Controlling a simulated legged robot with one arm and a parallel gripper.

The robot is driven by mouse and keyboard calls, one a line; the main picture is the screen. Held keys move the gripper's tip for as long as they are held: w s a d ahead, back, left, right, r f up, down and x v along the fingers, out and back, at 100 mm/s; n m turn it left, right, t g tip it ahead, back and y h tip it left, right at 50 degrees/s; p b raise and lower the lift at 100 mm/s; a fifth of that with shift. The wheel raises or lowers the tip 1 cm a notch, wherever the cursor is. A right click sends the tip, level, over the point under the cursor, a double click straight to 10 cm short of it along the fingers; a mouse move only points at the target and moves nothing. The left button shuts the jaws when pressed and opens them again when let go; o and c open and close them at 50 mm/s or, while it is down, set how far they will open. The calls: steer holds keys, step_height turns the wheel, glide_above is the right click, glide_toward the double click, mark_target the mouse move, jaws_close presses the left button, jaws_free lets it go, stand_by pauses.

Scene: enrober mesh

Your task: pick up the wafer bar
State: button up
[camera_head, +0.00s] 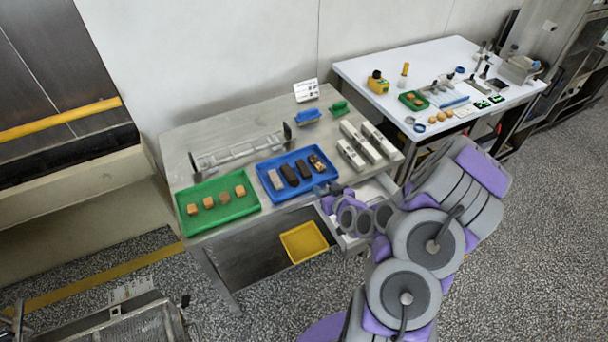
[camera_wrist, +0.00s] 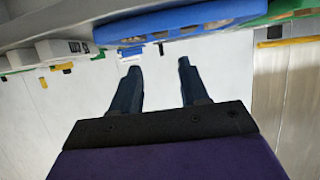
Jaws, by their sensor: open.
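Several bars lie side by side in the blue tray (camera_head: 268,197) on the steel table: a greyish-pink bar (camera_head: 276,180), two dark brown bars (camera_head: 290,175) and a mottled brown bar (camera_head: 317,163). I cannot tell which one is the wafer bar. My gripper (camera_head: 326,190) is at the tray's front right corner in the head view, apart from the bars. In the wrist view my gripper (camera_wrist: 158,85) is open with nothing between its fingers. The blue tray (camera_wrist: 185,20) shows there edge-on beyond the fingertips; its contents are mostly hidden.
A green tray (camera_head: 215,228) with several tan cubes sits left of the blue tray. Long white blocks (camera_head: 360,143) stand to its right, and a clear rail fixture (camera_head: 238,152) lies behind. An open drawer (camera_head: 350,240) and yellow bin (camera_head: 303,242) are below.

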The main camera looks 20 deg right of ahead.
steer(key=b, duration=0.3)
glide_toward(305, 169)
steer(key=x, duration=0.3)
steer(key=shift+w+a+f, duration=0.1)
steer(key=shift+w+f, duration=0.15)
steer(key=shift+b+x, duration=0.5)
steer(key=shift+x, duration=0.35)
steer(key=shift+r+b+x, duration=0.2)
steer(key=shift+b+x, duration=0.45)
steer(key=shift+x, duration=1.4)
steer(key=shift+w, duration=0.1)
steer(key=shift+c, duration=0.4)
steer(key=c, duration=0.4)
